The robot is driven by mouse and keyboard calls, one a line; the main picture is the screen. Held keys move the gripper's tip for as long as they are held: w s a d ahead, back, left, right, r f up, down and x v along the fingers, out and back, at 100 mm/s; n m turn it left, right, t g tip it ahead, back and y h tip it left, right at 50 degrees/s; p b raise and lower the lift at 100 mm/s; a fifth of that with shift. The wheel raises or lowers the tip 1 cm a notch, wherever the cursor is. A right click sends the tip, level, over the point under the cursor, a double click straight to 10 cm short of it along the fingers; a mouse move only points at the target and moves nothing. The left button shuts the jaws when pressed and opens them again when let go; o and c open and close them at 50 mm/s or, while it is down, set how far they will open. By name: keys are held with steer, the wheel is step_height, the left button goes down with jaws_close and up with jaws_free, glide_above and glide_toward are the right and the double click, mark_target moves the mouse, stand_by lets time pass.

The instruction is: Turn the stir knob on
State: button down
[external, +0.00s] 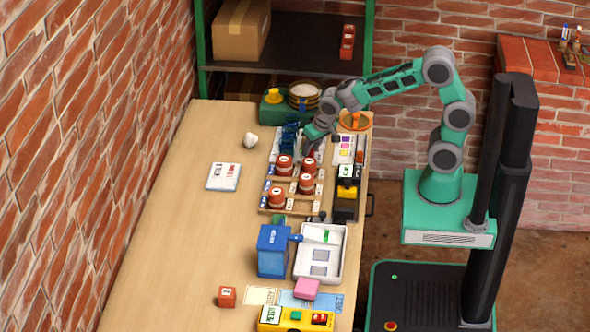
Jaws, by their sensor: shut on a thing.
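My gripper (309,151) reaches down over the back part of a wooden board (290,209) on the bench. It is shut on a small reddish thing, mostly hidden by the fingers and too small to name. Several red round pots or knobs with pale tops (306,183) sit on the board just in front of the gripper. I cannot tell which part is the stir knob. A green device (271,112) with a yellow top piece stands behind the board, beside a dark-banded round bowl (304,94) with pale contents.
A blue box (272,250) and a white tray (334,264) stand in front of the board. A yellow button box (296,319) and a red cube (227,297) lie nearer. A white card (223,176) lies left; the left bench is mostly clear. A brick wall (85,110) borders it.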

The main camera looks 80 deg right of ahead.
steer(key=c, duration=1.1)
jaws_free()
steer(key=v, duration=0.7)
steer(key=shift+r, duration=0.35)
steer(key=shift+s+a, duration=0.1)
steer(key=shift+s, duration=0.05)
steer(key=s+a+r+n+y+p, duration=0.2)
steer(key=s+a+n, duration=0.6)
steer(key=s, duration=0.4)
steer(key=shift+s+a+r+y+p, duration=0.4)
steer(key=shift+a+r+p, duration=0.1)
steer(key=shift+a+p, duration=0.35)
